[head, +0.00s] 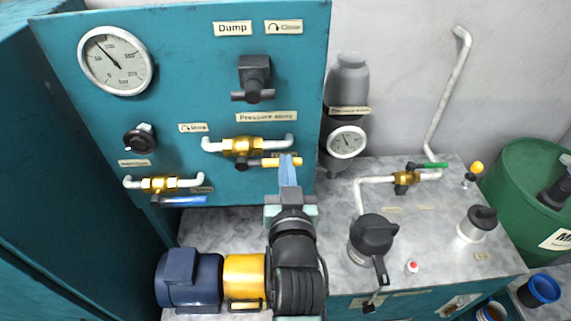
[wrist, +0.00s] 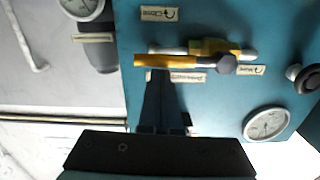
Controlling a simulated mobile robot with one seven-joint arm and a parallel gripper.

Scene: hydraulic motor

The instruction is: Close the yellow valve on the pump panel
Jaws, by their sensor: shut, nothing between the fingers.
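The yellow valve is a brass body (head: 241,146) on a white horizontal pipe on the teal pump panel (head: 190,90). Its yellow lever (head: 268,162) points right, roughly parallel to the pipe. In the wrist view, which is turned over, the lever (wrist: 165,60) points left from a dark hub beside the brass body (wrist: 208,46). My gripper (head: 289,160) is shut and empty, its fingertips at the lever's free end. In the wrist view the fingertips (wrist: 158,74) overlap the lever's edge; I cannot tell whether they touch it.
A blue-handled valve (head: 160,185) sits lower left on the panel, a black knob (head: 140,139) above it. A pressure gauge (head: 346,142) stands right of the lever. A blue motor (head: 190,279) is below. A green-handled valve (head: 405,178) is on the tabletop at right.

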